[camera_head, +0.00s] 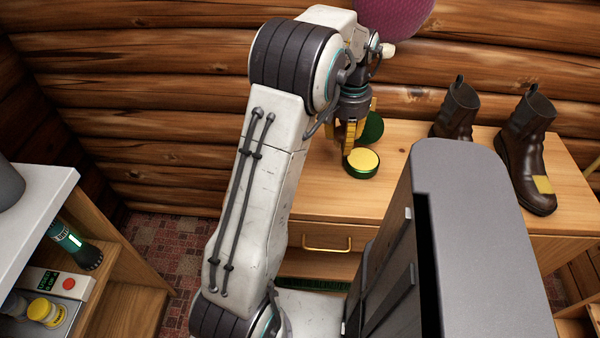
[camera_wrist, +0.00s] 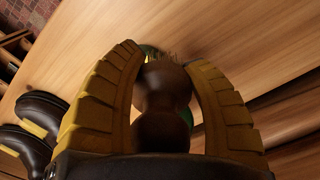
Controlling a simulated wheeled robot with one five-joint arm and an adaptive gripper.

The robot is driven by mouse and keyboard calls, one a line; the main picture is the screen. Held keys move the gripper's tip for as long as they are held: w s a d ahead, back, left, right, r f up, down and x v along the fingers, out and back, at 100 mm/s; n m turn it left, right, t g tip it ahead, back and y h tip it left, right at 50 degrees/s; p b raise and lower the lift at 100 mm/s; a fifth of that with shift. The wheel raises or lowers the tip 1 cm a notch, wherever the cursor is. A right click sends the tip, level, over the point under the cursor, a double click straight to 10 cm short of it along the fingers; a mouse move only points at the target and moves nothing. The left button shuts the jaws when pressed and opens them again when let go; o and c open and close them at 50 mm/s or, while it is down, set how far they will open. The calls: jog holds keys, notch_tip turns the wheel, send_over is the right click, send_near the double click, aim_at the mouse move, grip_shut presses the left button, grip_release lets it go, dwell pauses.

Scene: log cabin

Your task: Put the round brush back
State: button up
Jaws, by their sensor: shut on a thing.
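My gripper (camera_head: 350,133) is above the wooden bench, its yellow fingers pointing down. In the wrist view my gripper (camera_wrist: 165,75) is shut on the round brush (camera_wrist: 162,95), which has a dark brown, knobbed wooden handle. Some bristles show at its far end, close to the bench top. In the head view I cannot make out the brush behind the fingers. A round green tin with a yellow top or filling (camera_head: 362,161) stands on the bench just right of and below the fingers. A green round piece (camera_head: 373,127) shows behind the gripper, partly hidden.
The wooden bench (camera_head: 325,190) has a drawer with a brass handle. Dark boots (camera_head: 525,150) stand at its right, one with a yellow patch on the toe. A grey panel (camera_head: 480,230) blocks the front right. A shelf (camera_head: 110,270) at left holds a flashlight (camera_head: 75,245).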

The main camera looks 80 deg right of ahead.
jog(key=w+a+f+p, duration=0.1)
jog(key=w+f, duration=0.1)
jog(key=w, duration=0.1)
jog(key=w+a+f+p, duration=0.1)
jog(key=w+f, duration=0.1)
jog(key=w, duration=0.1)
jog(key=w+a+f+p, duration=0.1)
jog(key=w+f, duration=0.1)
jog(key=w, duration=0.1)
jog(key=shift+w+a, duration=0.25)
jog(key=shift+w, duration=0.05)
notch_tip(320, 180, down, 3)
jog(key=p, duration=0.3)
jog(key=shift+f, duration=0.6)
jog(key=shift+f, duration=0.15)
jog(key=o, duration=1.2)
notch_tip(320, 180, up, 12)
jog(key=b, duration=0.3)
jog(key=shift+r, duration=0.2)
